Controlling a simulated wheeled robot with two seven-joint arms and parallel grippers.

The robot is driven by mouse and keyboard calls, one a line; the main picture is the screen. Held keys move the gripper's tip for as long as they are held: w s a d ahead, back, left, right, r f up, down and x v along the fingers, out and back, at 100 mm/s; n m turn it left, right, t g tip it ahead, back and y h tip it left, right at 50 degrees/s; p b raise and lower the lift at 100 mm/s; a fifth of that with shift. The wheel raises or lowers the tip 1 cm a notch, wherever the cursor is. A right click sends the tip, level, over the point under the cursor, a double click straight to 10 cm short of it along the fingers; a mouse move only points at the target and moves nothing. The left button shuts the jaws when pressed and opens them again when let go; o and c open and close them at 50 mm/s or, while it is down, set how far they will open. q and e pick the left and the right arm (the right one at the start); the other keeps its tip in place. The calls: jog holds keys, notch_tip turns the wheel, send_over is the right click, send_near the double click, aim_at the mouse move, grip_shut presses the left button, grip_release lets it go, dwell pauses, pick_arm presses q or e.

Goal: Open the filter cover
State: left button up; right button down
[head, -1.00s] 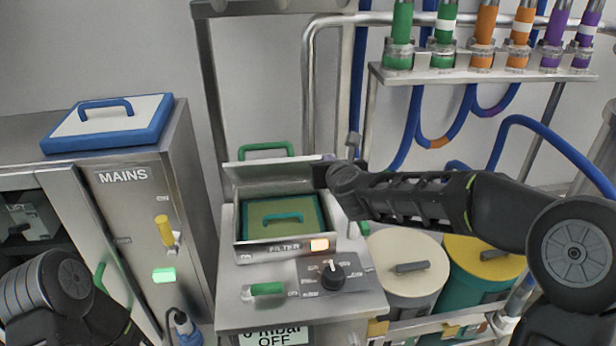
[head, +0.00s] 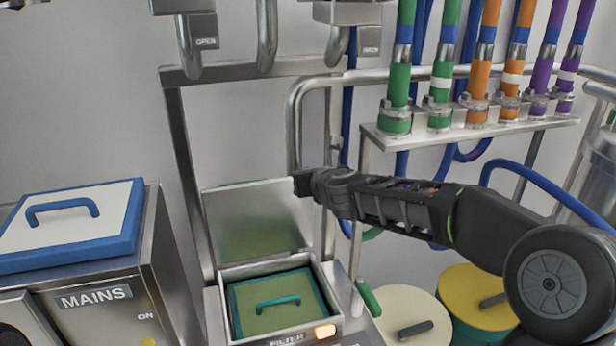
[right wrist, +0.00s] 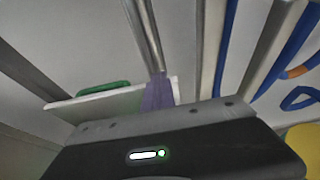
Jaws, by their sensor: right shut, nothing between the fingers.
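The filter cover (head: 258,220) is a flat grey metal lid standing raised, about upright, at the back of the filter box (head: 226,300). Its inner face shows in the head view, where its handle is hidden. In the right wrist view the cover (right wrist: 100,102) shows with its green handle (right wrist: 103,88). Inside the open box lies a green filter (head: 275,315) with a teal handle. My right gripper (head: 300,183) is at the cover's upper right corner; its purple fingers (right wrist: 158,92) are shut and empty, close to the cover's edge. Whether they touch it is unclear. My left gripper is out of view.
A MAINS cabinet (head: 110,310) with a blue-edged white lid (head: 75,228) on top stands at left. A metal frame and pipes rise behind the box. A shelf with coloured hoses (head: 480,145) is at upper right. White (head: 395,305) and yellow (head: 480,285) lidded drums stand at lower right.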

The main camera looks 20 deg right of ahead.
jog(key=shift+w, duration=0.2)
jog(key=shift+r, duration=0.1)
jog(key=v, duration=0.7)
jog(key=shift+s, duration=0.45)
dwell(0.3)
